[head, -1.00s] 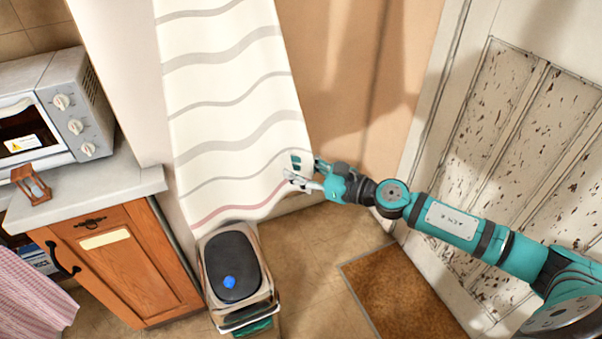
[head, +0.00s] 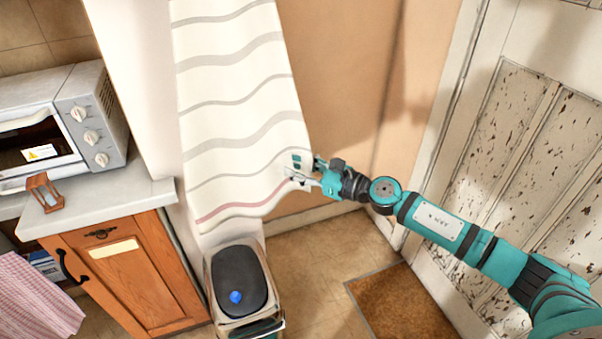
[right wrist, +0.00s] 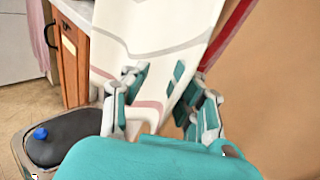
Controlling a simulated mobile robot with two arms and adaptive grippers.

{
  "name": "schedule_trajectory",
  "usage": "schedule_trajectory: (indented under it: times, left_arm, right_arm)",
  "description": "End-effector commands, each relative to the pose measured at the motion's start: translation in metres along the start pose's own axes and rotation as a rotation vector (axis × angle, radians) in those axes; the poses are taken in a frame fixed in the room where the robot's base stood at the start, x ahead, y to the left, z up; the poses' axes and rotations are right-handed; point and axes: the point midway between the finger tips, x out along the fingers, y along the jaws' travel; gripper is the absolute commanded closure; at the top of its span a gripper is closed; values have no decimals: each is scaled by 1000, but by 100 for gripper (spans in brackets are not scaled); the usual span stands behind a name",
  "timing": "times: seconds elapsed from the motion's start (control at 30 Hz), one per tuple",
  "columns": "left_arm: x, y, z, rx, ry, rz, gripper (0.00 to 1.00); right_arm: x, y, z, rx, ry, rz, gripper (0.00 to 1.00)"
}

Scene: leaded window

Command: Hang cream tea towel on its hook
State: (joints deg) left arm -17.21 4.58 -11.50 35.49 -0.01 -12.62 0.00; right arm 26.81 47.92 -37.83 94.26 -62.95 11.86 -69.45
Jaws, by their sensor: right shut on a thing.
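The cream tea towel (head: 240,110) with wavy grey stripes and a pink stripe near its lower edge hangs down against the wall in the head view. Its top runs out of the picture, so the hook does not show. My right gripper (head: 302,172) is at the towel's lower right edge, shut on the cloth. In the right wrist view the towel (right wrist: 150,35) passes between the fingers of my right gripper (right wrist: 160,100), and the cloth bunches there. My left gripper is not in view.
A bin (head: 238,280) with a blue knob stands below the towel. A wooden cabinet (head: 130,275) with a worktop carries a white oven (head: 85,125) and a small wooden timer (head: 45,192) at left. A doormat (head: 405,305) lies before a worn door (head: 520,150).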

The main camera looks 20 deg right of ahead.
Motion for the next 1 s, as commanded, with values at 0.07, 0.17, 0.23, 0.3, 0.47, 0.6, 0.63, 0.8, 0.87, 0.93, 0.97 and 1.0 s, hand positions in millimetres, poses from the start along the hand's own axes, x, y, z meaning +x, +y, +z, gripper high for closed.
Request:
schedule_trajectory:
  times: [0.07,0.17,0.23,0.3,0.47,0.6,0.63,0.8,0.87,0.93,0.97,1.0]
  left_arm:
    - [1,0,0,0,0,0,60]
    - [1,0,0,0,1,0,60]
    - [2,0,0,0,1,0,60]
    - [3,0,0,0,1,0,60]
    - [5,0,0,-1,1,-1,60]
    - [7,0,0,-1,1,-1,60]
    - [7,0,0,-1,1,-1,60]
    - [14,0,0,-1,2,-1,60]
    - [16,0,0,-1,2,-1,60]
    - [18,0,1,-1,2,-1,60]
    - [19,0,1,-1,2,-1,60]
    - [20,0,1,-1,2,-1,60]
  right_arm:
    - [4,-4,2,0,-3,-2,100]
    - [9,-7,3,0,-2,-1,100]
    - [12,-9,4,0,-2,0,100]
    - [16,-12,4,0,-2,0,100]
    - [23,-18,5,1,-2,-1,100]
    - [30,-23,7,1,-2,0,100]
    - [31,-24,7,1,-2,0,100]
    - [38,-30,6,0,-2,-1,100]
    - [42,-32,6,-1,-2,-1,100]
    - [45,-34,6,0,-2,0,100]
    - [46,-35,5,0,-2,-1,100]
    - [48,-36,6,0,-2,-1,100]
